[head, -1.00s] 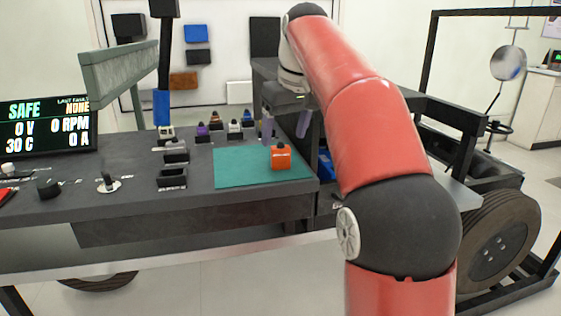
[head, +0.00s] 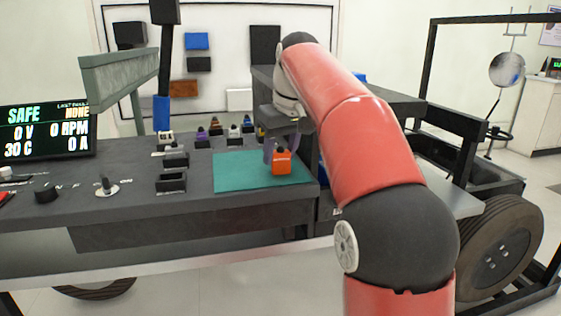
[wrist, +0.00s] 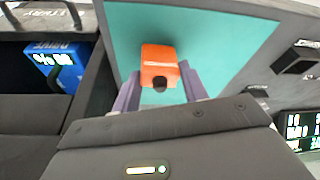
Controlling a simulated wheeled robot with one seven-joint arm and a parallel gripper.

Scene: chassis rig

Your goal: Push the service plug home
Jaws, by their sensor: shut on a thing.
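The orange plug (head: 282,166) with a dark knob on top stands upright on the teal mat (head: 235,175). I take it to be the service plug. My gripper (head: 281,153) has come down over it, and its purple fingers are partly hidden in the head view. In the wrist view the orange plug (wrist: 159,62) sits between the two fingers, which are shut on it. Its underside is hidden, so I cannot tell whether it is clear of the mat. A dark, empty-looking socket (head: 171,183) is on the bench left of the mat.
Several small coloured plugs stand in a row behind the mat. A lit screen (head: 44,128) at the left reads SAFE, 0 V, 0 RPM. A blue box (wrist: 62,68) lies below the bench edge. A black post (head: 166,60) rises left of the row.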

